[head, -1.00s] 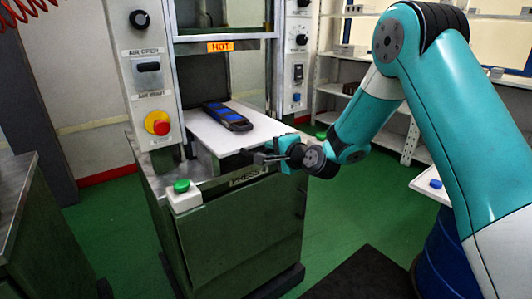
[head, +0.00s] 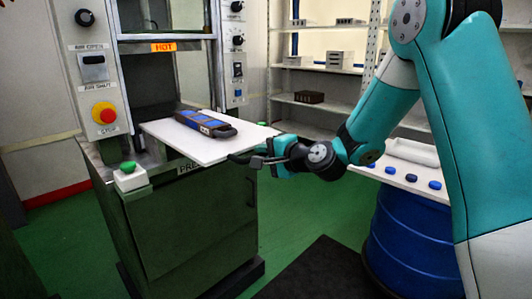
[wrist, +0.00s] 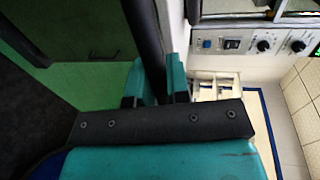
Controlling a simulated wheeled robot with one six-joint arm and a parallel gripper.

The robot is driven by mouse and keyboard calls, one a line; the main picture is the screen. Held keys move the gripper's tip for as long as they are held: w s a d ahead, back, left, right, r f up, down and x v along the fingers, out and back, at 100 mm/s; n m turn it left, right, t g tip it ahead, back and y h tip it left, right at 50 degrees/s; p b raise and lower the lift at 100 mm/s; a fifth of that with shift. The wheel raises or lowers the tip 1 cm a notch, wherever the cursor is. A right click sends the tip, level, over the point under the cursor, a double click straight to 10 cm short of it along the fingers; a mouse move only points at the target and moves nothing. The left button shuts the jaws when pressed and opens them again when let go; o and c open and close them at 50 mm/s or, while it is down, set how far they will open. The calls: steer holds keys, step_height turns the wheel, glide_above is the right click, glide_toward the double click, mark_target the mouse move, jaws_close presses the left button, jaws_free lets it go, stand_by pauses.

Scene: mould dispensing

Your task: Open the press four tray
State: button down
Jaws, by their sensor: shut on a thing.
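The press four tray (head: 185,142) is a flat white plate standing out past the front of the press, over its green base. A dark mould with blue cavities (head: 206,124) lies on it. My gripper (head: 262,160) is at the tray's front edge, shut on the dark tray handle (head: 240,157). In the wrist view, the teal fingers (wrist: 155,85) stand either side of a dark bar (wrist: 148,40), which is the handle. The handle is partly hidden by the fingers.
The press panel has a red stop button (head: 104,112), and a green button box (head: 129,177) stands at the base's front left corner. A blue drum (head: 410,240) holds a white tabletop at right. Shelves (head: 320,110) stand behind.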

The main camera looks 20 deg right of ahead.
steer(key=shift+s+d+r, duration=0.25)
steer(key=shift+s+r, duration=0.1)
steer(key=shift+s, duration=0.2)
steer(key=c, duration=1.2)
jaws_free()
steer(key=shift+o, duration=0.5)
steer(key=shift+f, duration=0.15)
steer(key=shift+s, duration=0.15)
steer(key=b+v, duration=0.9)
steer(key=v, duration=0.8)
steer(key=shift+s+b, duration=0.25)
steer(key=shift+b, duration=0.1)
